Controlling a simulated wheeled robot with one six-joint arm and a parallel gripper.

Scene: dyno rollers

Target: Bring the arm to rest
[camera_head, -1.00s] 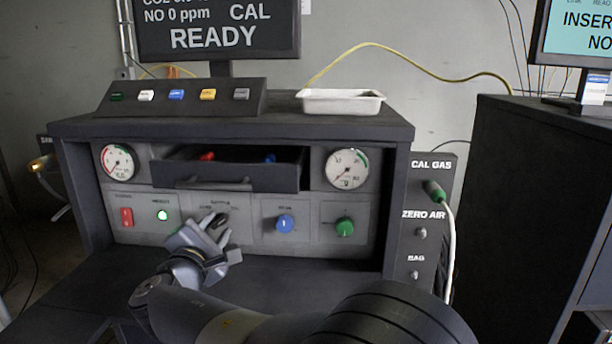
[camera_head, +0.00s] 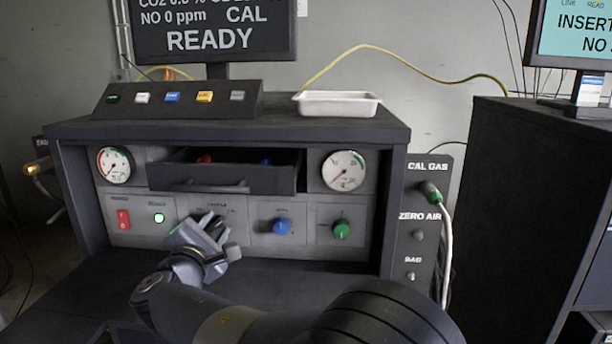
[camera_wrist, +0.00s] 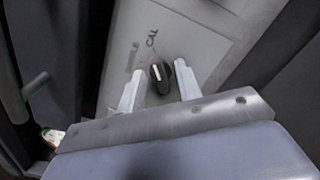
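My gripper (camera_head: 207,228) is in front of the console's lower panel, at the selector knob between the green light and the blue knob. In the wrist view my gripper (camera_wrist: 158,80) is open, its two fingers apart on either side of the black selector knob (camera_wrist: 159,75). A gap shows between the knob and each finger. The knob has a white pointer line, and the label CAL stands near it. In the head view my gripper partly hides this knob. My arm reaches up from the bottom of the head view.
The console (camera_head: 300,132) has an open drawer (camera_head: 222,177) above my gripper. A blue knob (camera_head: 281,226) and green knob (camera_head: 342,229) are to the right, a red switch (camera_head: 123,219) to the left. A white tray (camera_head: 337,104) sits on top. A dark cabinet (camera_head: 530,200) stands at right.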

